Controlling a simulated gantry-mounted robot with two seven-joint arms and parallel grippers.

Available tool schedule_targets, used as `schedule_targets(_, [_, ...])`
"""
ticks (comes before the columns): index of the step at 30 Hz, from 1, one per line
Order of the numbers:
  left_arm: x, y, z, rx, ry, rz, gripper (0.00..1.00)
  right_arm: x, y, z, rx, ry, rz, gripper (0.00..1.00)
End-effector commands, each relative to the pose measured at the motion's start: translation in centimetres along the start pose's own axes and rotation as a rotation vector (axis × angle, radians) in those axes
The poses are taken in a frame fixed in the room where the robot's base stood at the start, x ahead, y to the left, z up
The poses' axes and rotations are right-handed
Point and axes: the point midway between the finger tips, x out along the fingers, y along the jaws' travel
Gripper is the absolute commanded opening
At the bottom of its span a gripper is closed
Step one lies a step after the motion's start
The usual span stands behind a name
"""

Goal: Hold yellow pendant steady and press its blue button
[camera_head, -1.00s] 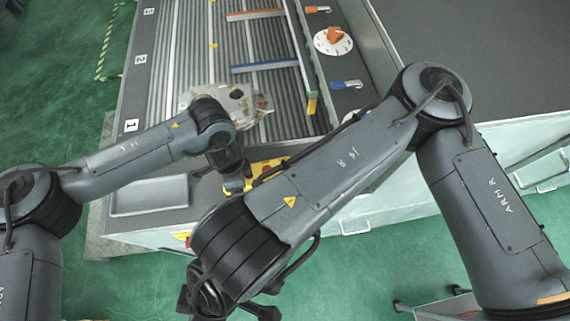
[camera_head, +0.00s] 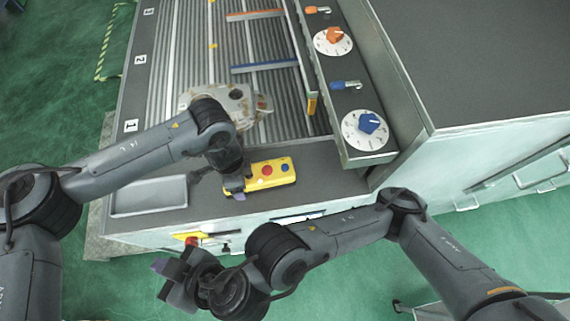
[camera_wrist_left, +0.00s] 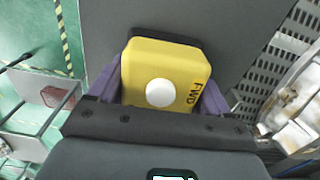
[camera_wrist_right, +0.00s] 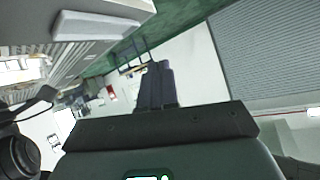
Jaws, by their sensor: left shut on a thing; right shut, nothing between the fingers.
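The yellow pendant (camera_head: 278,182) lies on the dark front ledge of the machine in the head view. It shows a red button (camera_head: 267,170), a blue button (camera_head: 285,168) and a further pale button. My left gripper (camera_head: 234,186) is shut on the pendant's left end. In the left wrist view the pendant's yellow end (camera_wrist_left: 165,62), with a white round button and the letters FWD, sits between the purple fingers. My right gripper (camera_head: 160,267) is off the front of the machine, low and left, shut and empty. Its closed purple fingers (camera_wrist_right: 155,85) show in the right wrist view.
A grey shallow tray (camera_head: 150,196) lies left of the pendant. A metal casting (camera_head: 240,100) rests on the ribbed bed behind my left wrist. A panel with an orange knob (camera_head: 335,34) and a blue knob (camera_head: 369,123) stands right. The ledge right of the pendant is clear.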

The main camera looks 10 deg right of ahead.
Motion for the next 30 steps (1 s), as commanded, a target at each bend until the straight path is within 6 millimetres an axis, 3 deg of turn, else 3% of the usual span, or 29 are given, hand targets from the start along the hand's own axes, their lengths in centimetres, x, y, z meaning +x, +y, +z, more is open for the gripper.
schedule_targets(1, [-0.1,-0.1,0.0,0.000,0.001,-0.001,0.28,-0.1,2.3,0.9,0.054,-0.009,0.054,0.00])
schedule_targets(6, [-0.1,-0.1,0.0,0.000,0.001,-0.001,0.28,-1.3,9.4,4.0,0.197,-0.037,0.235,0.00])
schedule_targets(12, [-0.1,0.0,0.0,0.000,0.001,-0.001,0.28,-3.2,15.0,7.8,0.301,-0.084,0.397,0.00])
schedule_targets(17, [-0.1,0.0,0.0,0.000,0.001,-0.001,0.28,-5.0,18.4,10.6,0.360,-0.123,0.507,0.00])
schedule_targets(18, [-0.1,0.0,0.0,0.000,0.001,-0.001,0.28,-5.2,19.4,8.9,0.392,-0.083,0.533,0.00])
schedule_targets(23, [-0.1,0.0,0.0,0.000,0.001,-0.001,0.28,-6.5,23.0,5.3,0.529,0.033,0.633,0.00])
schedule_targets(30, [-0.1,0.0,0.0,0.000,0.001,-0.001,0.28,-9.9,28.1,-2.8,0.780,0.301,0.751,0.00])
